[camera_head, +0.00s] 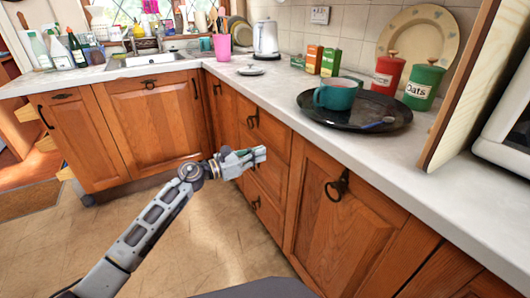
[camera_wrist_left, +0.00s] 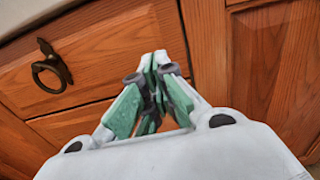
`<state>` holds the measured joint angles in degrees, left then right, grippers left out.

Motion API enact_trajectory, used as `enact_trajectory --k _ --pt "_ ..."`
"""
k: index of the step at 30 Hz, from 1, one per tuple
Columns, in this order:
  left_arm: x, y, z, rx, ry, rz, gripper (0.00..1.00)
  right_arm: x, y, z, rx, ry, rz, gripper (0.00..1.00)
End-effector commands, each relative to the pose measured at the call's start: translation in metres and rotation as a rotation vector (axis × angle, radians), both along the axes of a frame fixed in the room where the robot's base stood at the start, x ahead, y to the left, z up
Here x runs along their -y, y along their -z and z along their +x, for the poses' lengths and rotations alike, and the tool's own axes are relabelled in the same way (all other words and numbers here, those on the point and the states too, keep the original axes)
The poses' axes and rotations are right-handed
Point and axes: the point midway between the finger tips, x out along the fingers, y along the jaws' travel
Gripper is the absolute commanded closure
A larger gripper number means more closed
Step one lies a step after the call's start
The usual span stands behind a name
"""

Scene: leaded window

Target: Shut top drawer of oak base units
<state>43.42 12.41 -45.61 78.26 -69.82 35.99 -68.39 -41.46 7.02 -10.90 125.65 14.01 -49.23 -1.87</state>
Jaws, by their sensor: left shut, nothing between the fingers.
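The oak base units run along the back and right. The top drawer (camera_head: 270,136) of the right-hand run has a dark ring handle (camera_head: 253,119); its front (camera_wrist_left: 105,62) and ring handle (camera_wrist_left: 52,70) fill the left of the left wrist view. It looks flush or nearly so; I cannot tell whether a small gap remains. My left gripper (camera_head: 260,154) is shut and empty, in front of the drawer fronts. In the left wrist view its fingertips (camera_wrist_left: 159,58) overlap the drawer's right end beside the upright frame; contact cannot be told. My right gripper is out of view.
A black tray (camera_head: 390,118) with a teal cup (camera_head: 337,94) stands on the pale worktop (camera_head: 262,90), near red and green canisters (camera_head: 422,86). A cabinet door (camera_head: 345,220) stands nearer on the right. The tiled floor (camera_head: 225,235) before the units is open.

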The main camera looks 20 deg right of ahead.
Motion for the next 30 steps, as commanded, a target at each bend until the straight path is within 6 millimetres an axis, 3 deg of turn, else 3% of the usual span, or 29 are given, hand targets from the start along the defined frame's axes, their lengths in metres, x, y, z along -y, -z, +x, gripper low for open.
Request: enact_trajectory --k 15,30 --pt "-0.054 0.0 -0.015 -0.002 0.0 -0.001 1.0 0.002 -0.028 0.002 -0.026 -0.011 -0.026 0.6" --pt "-0.062 0.001 -0.017 -0.001 0.001 0.001 1.0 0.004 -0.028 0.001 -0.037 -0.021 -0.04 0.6"
